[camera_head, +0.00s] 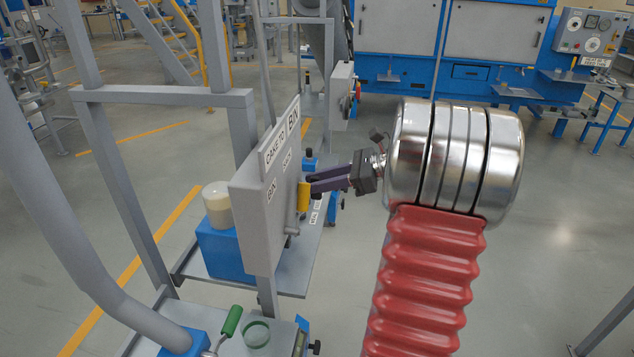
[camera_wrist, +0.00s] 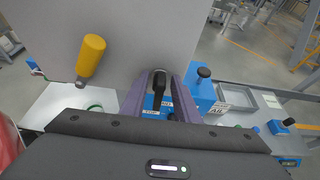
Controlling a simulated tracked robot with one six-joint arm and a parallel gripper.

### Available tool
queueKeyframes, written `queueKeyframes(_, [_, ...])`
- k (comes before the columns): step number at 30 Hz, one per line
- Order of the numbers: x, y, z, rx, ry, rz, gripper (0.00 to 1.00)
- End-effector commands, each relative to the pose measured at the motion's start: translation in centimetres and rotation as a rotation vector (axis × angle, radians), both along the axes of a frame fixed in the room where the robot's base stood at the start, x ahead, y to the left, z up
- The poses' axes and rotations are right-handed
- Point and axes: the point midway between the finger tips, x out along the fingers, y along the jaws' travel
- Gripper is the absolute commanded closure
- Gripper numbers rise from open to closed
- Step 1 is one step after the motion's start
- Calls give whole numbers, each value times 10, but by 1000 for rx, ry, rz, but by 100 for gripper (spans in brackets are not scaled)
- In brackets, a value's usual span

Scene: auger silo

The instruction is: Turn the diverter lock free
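A black lever (camera_wrist: 159,84) on a round grey mount sits on the grey panel in the wrist view; it looks like the diverter lock. My gripper (camera_wrist: 160,79) has its two purple fingers on either side of the lever, with narrow gaps showing beside it. In the head view my gripper (camera_head: 307,184) reaches the right face of the panel box (camera_head: 262,190); the lever itself is hidden there. A yellow handle (camera_wrist: 92,56) on a grey pivot stands left of the fingers in the wrist view. It also shows at the panel in the head view (camera_head: 303,197).
Grey frame posts (camera_head: 105,150) and a sloping pipe (camera_head: 60,220) stand left of the panel. A blue box with a cream jar (camera_head: 217,204) stands behind it. A green-handled lever (camera_head: 231,320) is below.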

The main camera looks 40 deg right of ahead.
Motion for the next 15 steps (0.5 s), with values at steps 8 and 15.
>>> queueKeyframes(8, [0,0,0,0,0,0,89])
queueKeyframes(15, [0,0,0,0,0,1,100])
